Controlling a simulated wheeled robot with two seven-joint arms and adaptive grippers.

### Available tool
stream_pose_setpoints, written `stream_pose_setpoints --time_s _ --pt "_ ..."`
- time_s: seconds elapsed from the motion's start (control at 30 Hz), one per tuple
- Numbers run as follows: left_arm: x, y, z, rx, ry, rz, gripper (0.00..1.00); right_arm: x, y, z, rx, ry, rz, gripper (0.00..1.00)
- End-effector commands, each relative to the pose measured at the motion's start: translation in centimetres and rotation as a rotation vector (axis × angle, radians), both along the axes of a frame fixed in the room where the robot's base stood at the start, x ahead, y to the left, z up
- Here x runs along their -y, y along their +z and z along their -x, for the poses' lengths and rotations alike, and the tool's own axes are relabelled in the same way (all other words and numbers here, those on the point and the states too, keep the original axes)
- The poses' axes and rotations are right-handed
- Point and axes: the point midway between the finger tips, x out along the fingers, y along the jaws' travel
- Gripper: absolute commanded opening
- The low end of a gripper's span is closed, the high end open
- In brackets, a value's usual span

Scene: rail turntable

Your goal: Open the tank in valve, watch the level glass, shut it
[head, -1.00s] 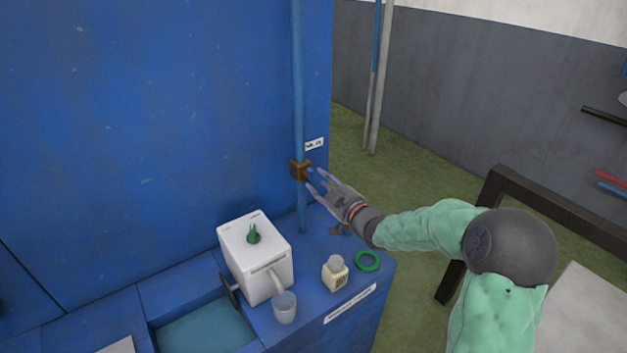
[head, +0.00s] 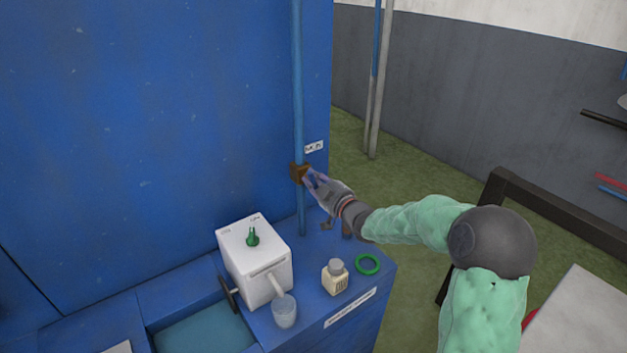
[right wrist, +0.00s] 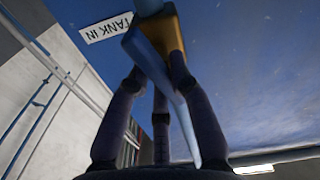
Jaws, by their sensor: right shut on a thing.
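The tank in valve is a brass body (head: 299,173) on a vertical blue pipe (head: 299,90) against the blue wall, beside a small white label (head: 314,147). In the right wrist view the label (right wrist: 106,26) reads TANK IN. My right gripper (head: 309,178) is at the valve, with its fingers shut on the blue valve lever (right wrist: 178,105). The lever also shows between the fingers in the right wrist view, with the brass body (right wrist: 177,42) behind it. I cannot make out a level glass. My left gripper is not in view.
Below the valve, the blue counter (head: 310,315) holds a white box (head: 262,275) with a green knob, a grey cup (head: 284,312), a small cream bottle (head: 335,279) and a green ring (head: 367,264). A dark frame (head: 560,218) stands at right.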

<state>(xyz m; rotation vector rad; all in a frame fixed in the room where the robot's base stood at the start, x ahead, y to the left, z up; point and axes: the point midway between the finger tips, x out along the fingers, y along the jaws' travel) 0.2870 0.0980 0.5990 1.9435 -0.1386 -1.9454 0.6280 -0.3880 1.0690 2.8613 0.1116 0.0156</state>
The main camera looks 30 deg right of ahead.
Motion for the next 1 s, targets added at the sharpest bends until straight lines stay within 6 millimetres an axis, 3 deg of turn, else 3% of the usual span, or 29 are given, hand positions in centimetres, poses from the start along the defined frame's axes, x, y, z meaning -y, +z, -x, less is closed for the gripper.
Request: stream_pose_setpoints --time_s 0.4,0.77,0.8,0.87,0.9,1.0 --pt "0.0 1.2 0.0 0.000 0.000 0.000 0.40 0.2 0.0 0.0 -0.020 0.000 -0.260 0.00" --pt "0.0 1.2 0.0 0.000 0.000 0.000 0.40 0.2 -0.2 0.0 -0.024 0.000 -0.295 0.00" --pt "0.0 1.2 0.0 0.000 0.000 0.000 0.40 0.2 -0.2 0.0 -0.024 0.000 -0.295 0.24" --pt "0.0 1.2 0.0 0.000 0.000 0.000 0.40 0.2 -0.2 0.0 -0.024 0.000 -0.295 0.41" --pt "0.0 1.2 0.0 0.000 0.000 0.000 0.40 0.2 -0.2 0.0 -0.024 0.000 -0.295 0.46" --pt "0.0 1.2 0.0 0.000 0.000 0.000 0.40 0.2 -0.1 0.0 -0.024 0.000 -0.294 0.46"
